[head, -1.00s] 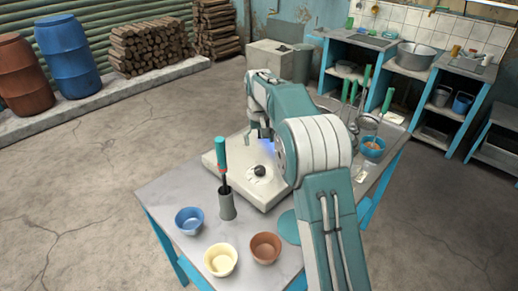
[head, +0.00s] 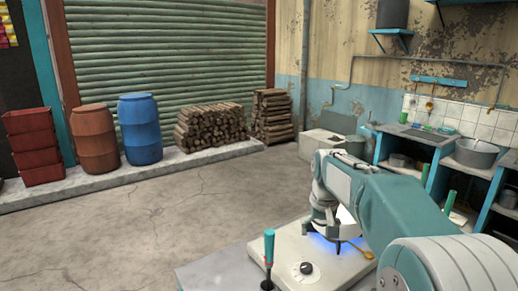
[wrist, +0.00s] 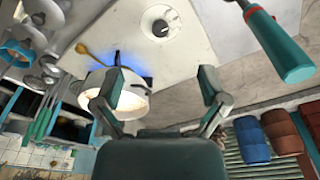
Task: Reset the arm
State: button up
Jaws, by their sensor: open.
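My gripper (wrist: 163,88) is open, its two fingers wide apart with nothing between them. In the head view my arm reaches over the white stove (head: 290,252), with the gripper end low over its far part. A blue flame (head: 320,240) glows on the stove beneath a pale pan, largely hidden by my arm. In the wrist view the pan (wrist: 135,103) shows a white rim and cream-coloured inside, partly covered by the left finger. The stove's dark knob (head: 306,268) faces up. A teal-handled tool (head: 269,248) stands upright at the stove's left.
A golden spoon (head: 358,250) lies by the pan. Teal-handled utensils and bowls crowd the left of the wrist view. Shelves (head: 420,150) with pots stand at the right. A blue barrel (head: 140,130) and stacked logs (head: 213,127) are far off; open floor lies left.

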jog(key=s+t, duration=0.4)
jog(key=s, duration=2.5)
jog(key=shift+s+f, duration=0.15)
jog(key=shift+s, duration=0.2)
